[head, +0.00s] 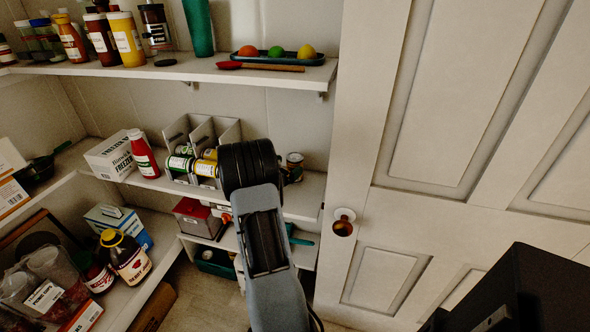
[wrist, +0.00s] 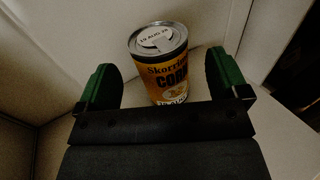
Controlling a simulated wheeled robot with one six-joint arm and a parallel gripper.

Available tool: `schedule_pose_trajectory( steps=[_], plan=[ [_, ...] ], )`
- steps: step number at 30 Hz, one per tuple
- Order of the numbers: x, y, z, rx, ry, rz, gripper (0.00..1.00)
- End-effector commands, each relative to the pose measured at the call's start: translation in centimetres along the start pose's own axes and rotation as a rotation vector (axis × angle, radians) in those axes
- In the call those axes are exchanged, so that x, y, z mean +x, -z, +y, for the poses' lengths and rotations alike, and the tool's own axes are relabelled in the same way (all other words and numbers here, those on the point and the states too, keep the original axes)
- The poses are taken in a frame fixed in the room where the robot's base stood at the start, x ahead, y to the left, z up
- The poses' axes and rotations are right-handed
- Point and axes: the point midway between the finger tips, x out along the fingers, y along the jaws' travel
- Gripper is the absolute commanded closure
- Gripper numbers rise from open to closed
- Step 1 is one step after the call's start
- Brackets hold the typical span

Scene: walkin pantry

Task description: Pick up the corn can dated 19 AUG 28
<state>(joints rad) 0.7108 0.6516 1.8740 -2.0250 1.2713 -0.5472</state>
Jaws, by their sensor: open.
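The corn can (wrist: 168,72) stands upright in the wrist view, with a yellow and dark label reading "CORN". Its lid carries a white tag that reads 19 AUG 28. My gripper (wrist: 161,72) is open, with one green finger to the left of the can and one to the right. Gaps show on both sides, and the can's lower part is hidden behind the gripper body. In the head view a can (head: 295,160) shows just right of my arm on the middle shelf, partly hidden; its label is too small to read. My fingers are hidden there.
A grey divided rack (head: 213,130) with cans stands left of my arm on the middle shelf. A red bottle (head: 142,155) and a white box (head: 111,156) stand farther left. The upper shelf (head: 200,68) overhangs. A white door (head: 430,150) is at right.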

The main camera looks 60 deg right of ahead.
Motion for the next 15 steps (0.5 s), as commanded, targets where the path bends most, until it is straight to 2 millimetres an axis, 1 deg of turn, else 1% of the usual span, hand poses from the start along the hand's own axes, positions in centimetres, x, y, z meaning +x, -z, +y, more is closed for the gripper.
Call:
schedule_pose_trajectory(
  steps=[1, 3, 7, 10, 15],
  plan=[
    [0.8, 0.1, -0.1, 0.0, 0.003, 0.0, 0.07],
    [1.8, 0.2, -0.1, 0.001, 0.002, 0.001, 0.07],
    [3.3, 0.2, 0.0, 0.001, 0.002, 0.001, 0.07],
    [3.9, 0.2, 0.0, 0.001, 0.0, 0.001, 0.07],
    [4.2, 0.2, 0.0, 0.001, 0.0, 0.001, 0.07]
  ],
)
